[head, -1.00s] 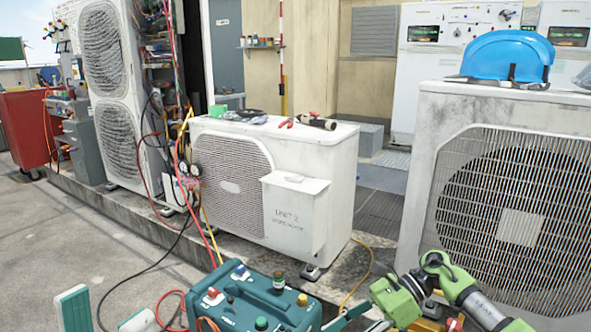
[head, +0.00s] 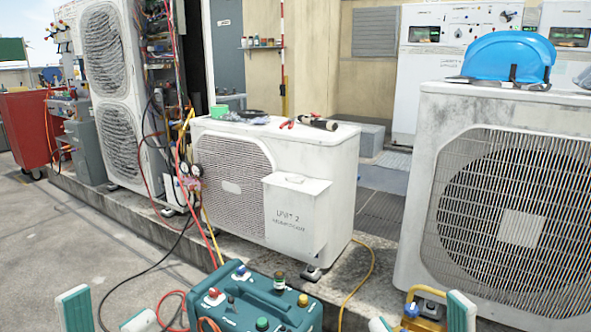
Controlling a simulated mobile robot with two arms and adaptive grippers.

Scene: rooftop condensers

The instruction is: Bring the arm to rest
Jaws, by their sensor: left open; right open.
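My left gripper (head: 107,305) is at the bottom left edge. Its two white and teal fingers are spread apart with nothing between them. My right gripper (head: 420,308) is at the bottom right. Its two white and teal fingers are also apart, with the lower parts cut off by the frame. No object is held in either one. Most of both arms is out of view below.
A teal machine (head: 262,303) with coloured caps stands between my grippers. A yellow-handled item (head: 411,297) shows between the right fingers. A small condenser (head: 335,180) and a large one (head: 415,180) stand behind. Hoses (head: 180,292) lie on the ground.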

